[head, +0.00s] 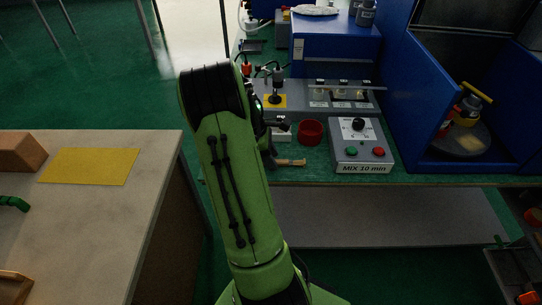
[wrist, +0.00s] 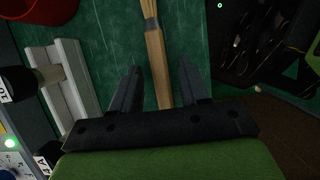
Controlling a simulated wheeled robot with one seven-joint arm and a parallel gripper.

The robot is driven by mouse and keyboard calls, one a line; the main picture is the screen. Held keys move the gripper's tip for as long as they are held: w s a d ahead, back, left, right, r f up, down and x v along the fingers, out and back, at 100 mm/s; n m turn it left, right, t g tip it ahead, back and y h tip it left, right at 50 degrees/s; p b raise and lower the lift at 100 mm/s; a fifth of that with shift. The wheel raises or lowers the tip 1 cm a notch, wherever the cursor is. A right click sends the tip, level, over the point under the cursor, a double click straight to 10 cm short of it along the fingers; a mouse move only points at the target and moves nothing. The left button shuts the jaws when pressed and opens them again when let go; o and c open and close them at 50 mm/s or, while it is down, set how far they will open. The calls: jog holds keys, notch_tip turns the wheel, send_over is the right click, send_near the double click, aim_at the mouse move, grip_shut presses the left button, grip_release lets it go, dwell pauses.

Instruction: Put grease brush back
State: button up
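The grease brush (wrist: 154,55) has a pale wooden handle and light bristles. In the wrist view it lies on the green bench top, bristles toward the top edge. In the head view the brush (head: 290,162) lies near the bench's front edge, partly hidden by my arm. My gripper (wrist: 160,72) is open, with one finger on each side of the handle in the picture and a visible gap on both sides. I cannot tell how far the fingers are above the bench.
A red cup (head: 311,132) stands just behind the brush; it also shows in the wrist view (wrist: 48,10). A grey box (head: 362,160) with buttons stands to its right. A pale grooved block (wrist: 72,85) is left of the gripper. A separate table (head: 80,225) is at left.

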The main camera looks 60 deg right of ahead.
jog(key=w+a+r+m+t+p, duration=0.1)
jog(key=w+a+r+p, duration=0.25)
jog(key=r, duration=0.45)
jog(key=w+a+r+t+p, duration=0.1)
jog(key=w+a+r+p, duration=0.15)
jog(key=a+r, duration=0.4)
jog(key=a+r+m+t, duration=0.1)
jog(key=a+r+t, duration=0.2)
jog(key=a+r, duration=0.45)
jog(key=s+a+m+t+y, duration=0.1)
jog(key=s+a, duration=0.3)
jog(key=a, duration=0.5)
jog(key=s+a+m+t+y, duration=0.1)
jog(key=s+a+m+t, duration=0.1)
jog(key=s+a, duration=0.3)
jog(key=a+t+b, duration=0.1)
jog(key=a, duration=0.2)
jog(key=shift+a+r+t, duration=0.3)
jog(key=shift+a, duration=0.1)
jog(key=shift+w, duration=0.1)
